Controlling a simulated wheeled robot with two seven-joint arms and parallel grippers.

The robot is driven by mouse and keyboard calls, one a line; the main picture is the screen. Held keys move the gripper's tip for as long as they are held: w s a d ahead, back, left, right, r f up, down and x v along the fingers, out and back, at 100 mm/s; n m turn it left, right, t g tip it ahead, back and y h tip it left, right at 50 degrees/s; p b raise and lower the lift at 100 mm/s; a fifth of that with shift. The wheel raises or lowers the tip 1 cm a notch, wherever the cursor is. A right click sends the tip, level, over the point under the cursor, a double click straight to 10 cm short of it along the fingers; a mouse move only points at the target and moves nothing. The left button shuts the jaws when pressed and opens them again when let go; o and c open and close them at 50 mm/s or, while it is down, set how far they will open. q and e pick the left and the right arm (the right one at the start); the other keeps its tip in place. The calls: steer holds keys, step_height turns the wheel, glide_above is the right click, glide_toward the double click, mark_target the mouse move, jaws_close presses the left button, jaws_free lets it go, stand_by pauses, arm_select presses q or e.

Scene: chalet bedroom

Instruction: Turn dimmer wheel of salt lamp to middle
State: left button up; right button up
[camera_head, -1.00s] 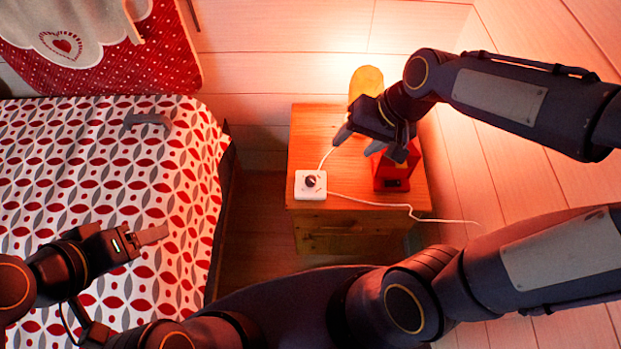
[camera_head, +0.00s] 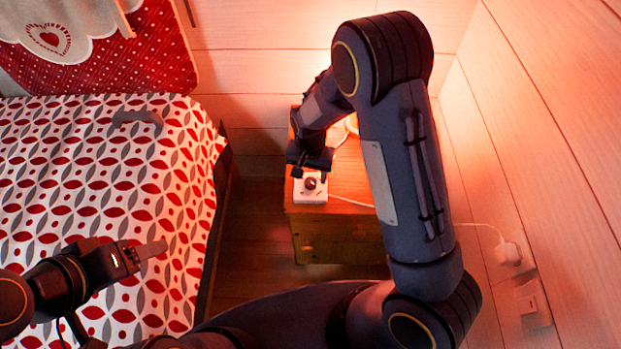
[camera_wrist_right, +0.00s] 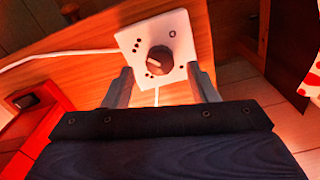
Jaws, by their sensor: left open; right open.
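The white dimmer box (camera_head: 311,197) lies on the nightstand near its front edge. Its dark round dimmer wheel (camera_head: 310,183) faces up, and in the right wrist view the wheel (camera_wrist_right: 160,59) shows a light marker and dots around it on the white plate (camera_wrist_right: 178,24). My right gripper (camera_head: 309,176) is open over the dimmer; in the right wrist view its fingers (camera_wrist_right: 161,85) stand apart, with the wheel between and beyond their tips. My left gripper (camera_head: 150,250) is over the bed at the lower left.
The wooden nightstand (camera_head: 330,235) is partly covered by my right arm. A white cable (camera_head: 350,201) runs from the dimmer to a wall plug (camera_head: 508,253). A red box (camera_wrist_right: 50,120) shows in the right wrist view. The patterned bed (camera_head: 190,200) stands at left.

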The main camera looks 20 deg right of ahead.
mark_target(311, 184)
steer(key=shift+f, duration=1.25)
steer(key=c, duration=1)
